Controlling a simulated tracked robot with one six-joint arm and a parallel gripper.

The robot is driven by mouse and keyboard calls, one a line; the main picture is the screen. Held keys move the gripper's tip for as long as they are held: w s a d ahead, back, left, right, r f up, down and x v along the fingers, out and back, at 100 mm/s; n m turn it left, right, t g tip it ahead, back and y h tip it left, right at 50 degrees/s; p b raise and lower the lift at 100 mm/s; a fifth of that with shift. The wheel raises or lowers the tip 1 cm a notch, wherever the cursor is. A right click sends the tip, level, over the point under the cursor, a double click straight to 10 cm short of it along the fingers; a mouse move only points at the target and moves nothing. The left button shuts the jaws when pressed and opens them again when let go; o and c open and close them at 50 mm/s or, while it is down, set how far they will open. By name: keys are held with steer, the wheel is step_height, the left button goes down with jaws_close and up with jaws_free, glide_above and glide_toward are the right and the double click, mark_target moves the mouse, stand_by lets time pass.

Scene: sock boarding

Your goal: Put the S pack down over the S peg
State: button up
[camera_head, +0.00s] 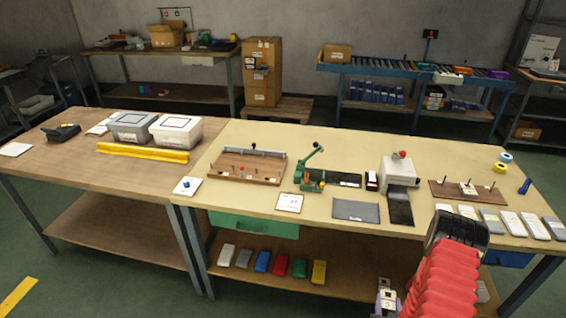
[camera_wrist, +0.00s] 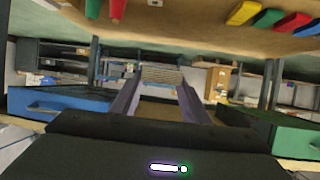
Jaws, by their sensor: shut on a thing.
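A dark brown board (camera_head: 440,187) with several upright pegs and a pale label stands at the right of the cream table. I cannot read which peg is S. My gripper (camera_head: 388,299) is low at the front edge of the table, far below the board, beside my red-sleeved arm. A small white piece with a dark square mark (camera_head: 386,283) shows at it; its lettering is too small to read. My gripper is shut on the pack, apart from the pegs.
Several white and grey flat packs (camera_head: 508,223) lie in a row along the table's front right. A grey machine (camera_head: 399,172) stands left of the pegboard. A green drawer (camera_head: 252,224) and a blue drawer (camera_wrist: 60,102) hang under the tabletop. Coloured packs (camera_head: 280,265) lie on the lower shelf.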

steer(key=w+a+r+n+y, duration=0.2)
steer(key=w+a+r, duration=0.3)
steer(key=a+r, duration=0.7)
steer(key=w+a+r+n+t+y, duration=0.1)
steer(key=w+a+r, duration=0.4)
steer(key=a+r, duration=0.7)
step_height(320, 180, up, 7)
steer(key=shift+w+a+r+n+y, duration=0.2)
steer(key=shift+a+n+y, duration=0.1)
steer(key=shift+n+y, duration=0.55)
steer(key=shift+d, duration=0.1)
